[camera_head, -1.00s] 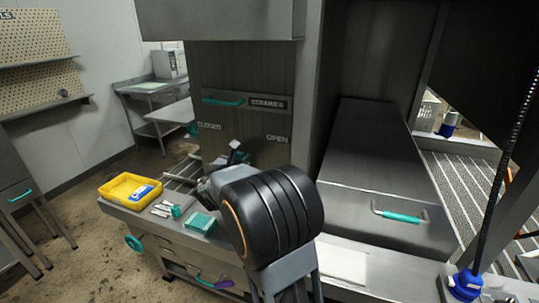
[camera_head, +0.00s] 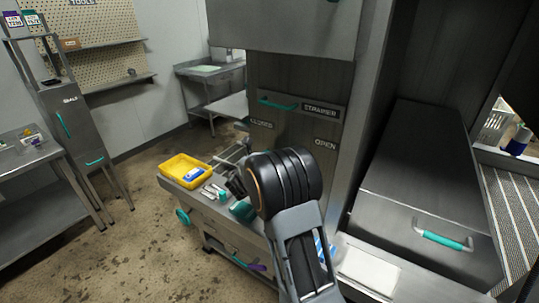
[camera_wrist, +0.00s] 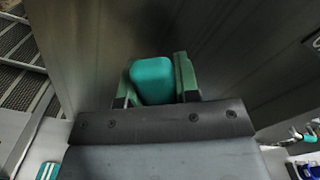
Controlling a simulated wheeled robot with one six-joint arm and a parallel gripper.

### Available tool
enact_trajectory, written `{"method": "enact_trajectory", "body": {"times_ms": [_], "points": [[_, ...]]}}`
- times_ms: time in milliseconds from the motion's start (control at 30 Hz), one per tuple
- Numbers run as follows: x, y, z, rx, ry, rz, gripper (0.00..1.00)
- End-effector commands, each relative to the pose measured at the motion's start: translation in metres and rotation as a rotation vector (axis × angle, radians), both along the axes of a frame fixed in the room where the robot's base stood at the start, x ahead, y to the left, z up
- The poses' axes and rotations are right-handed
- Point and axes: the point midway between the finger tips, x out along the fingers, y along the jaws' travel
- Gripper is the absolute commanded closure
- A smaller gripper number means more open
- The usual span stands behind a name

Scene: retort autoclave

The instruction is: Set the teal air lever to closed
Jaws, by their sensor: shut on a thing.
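In the wrist view, my gripper (camera_wrist: 156,82) has its two green fingers on either side of a rounded teal grip (camera_wrist: 153,80), shut on it. This looks like the grip of the teal air lever. In the head view, the black wrist of my arm stands in front of the steel panel and hides the lever and the fingertips. The CLOSED label (camera_head: 261,124) is on the panel to the upper left of my wrist. The OPEN label (camera_head: 326,143) is at its upper right. Which label the lever points to cannot be told.
A teal handle (camera_head: 278,104) is beside the STRAINER label (camera_head: 320,111). A yellow bin (camera_head: 183,174) and small items lie on the cart left of my arm. A steel box with a teal handle (camera_head: 442,240) stands at right. The floor at left is clear.

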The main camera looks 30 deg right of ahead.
Motion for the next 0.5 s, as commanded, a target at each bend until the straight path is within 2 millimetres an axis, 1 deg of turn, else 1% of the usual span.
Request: {"method": "enact_trajectory", "body": {"times_ms": [200,500], "points": [[0.0003,-0.0049,-0.0015,-0.015,0.028,-0.01,1.0],[0.0002,-0.0053,-0.0023,-0.019,0.035,-0.01,1.0]]}}
